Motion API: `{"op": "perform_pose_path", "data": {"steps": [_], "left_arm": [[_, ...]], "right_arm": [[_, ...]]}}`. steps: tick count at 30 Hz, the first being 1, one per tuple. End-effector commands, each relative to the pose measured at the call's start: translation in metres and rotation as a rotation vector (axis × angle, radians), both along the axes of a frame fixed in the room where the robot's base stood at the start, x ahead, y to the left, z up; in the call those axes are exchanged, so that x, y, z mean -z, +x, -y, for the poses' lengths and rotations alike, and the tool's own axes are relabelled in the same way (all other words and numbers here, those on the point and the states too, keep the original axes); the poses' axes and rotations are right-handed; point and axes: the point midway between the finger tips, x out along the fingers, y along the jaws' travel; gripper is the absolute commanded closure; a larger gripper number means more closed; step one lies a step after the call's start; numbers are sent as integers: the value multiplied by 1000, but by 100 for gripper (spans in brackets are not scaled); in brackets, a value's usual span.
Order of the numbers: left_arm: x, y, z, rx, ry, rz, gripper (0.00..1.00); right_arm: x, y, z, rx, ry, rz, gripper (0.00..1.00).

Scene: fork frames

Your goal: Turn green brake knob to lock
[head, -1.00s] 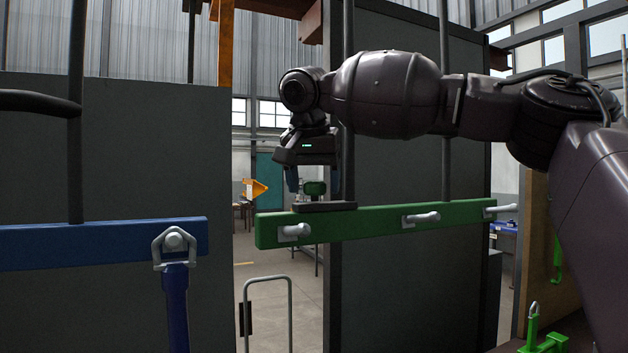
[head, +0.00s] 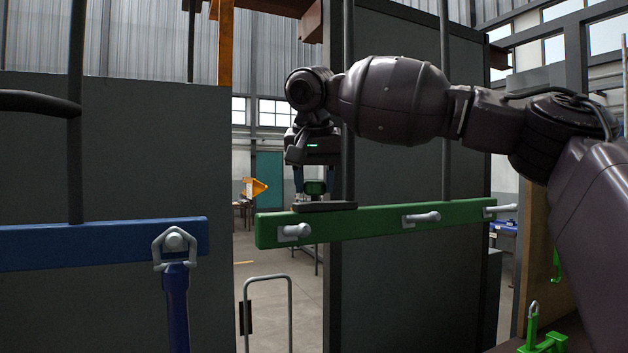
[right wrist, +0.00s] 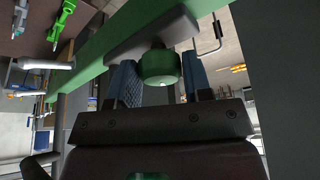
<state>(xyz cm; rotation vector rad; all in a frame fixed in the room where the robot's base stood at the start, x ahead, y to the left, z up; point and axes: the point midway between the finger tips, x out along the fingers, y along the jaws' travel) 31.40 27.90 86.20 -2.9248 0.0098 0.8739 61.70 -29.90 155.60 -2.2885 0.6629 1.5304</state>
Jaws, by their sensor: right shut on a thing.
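The green brake knob (head: 314,187) stands on a dark base plate (head: 325,206) on top of the green beam (head: 375,220) in the head view. My right gripper (head: 314,194) points down over it, with one blue finger on each side, and is shut on the knob. In the right wrist view the knob (right wrist: 160,67) sits between the blue fingers, and its dark base plate (right wrist: 153,38) is just beyond. I cannot read any lock mark on the knob. My left gripper is not in view.
Grey handles (head: 422,218) stick out from the green beam's front. A blue beam (head: 105,243) with a hanging blue bar (head: 177,305) crosses the left panel. Dark vertical rods stand close behind my right wrist. A gap opens between the two panels.

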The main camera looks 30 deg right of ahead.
Motion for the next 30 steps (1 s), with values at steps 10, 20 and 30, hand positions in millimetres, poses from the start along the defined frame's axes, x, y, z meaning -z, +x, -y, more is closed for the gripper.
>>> {"op": "perform_pose_path", "data": {"steps": [10, 20, 30], "left_arm": [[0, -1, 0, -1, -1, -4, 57], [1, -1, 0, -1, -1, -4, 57], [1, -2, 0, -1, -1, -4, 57]], "right_arm": [[1, 0, 2, -261, 4, 0, 78], [0, -1, 3, -453, 2, 2, 78], [-1, -1, 3, -520, 1, 1, 78]]}}
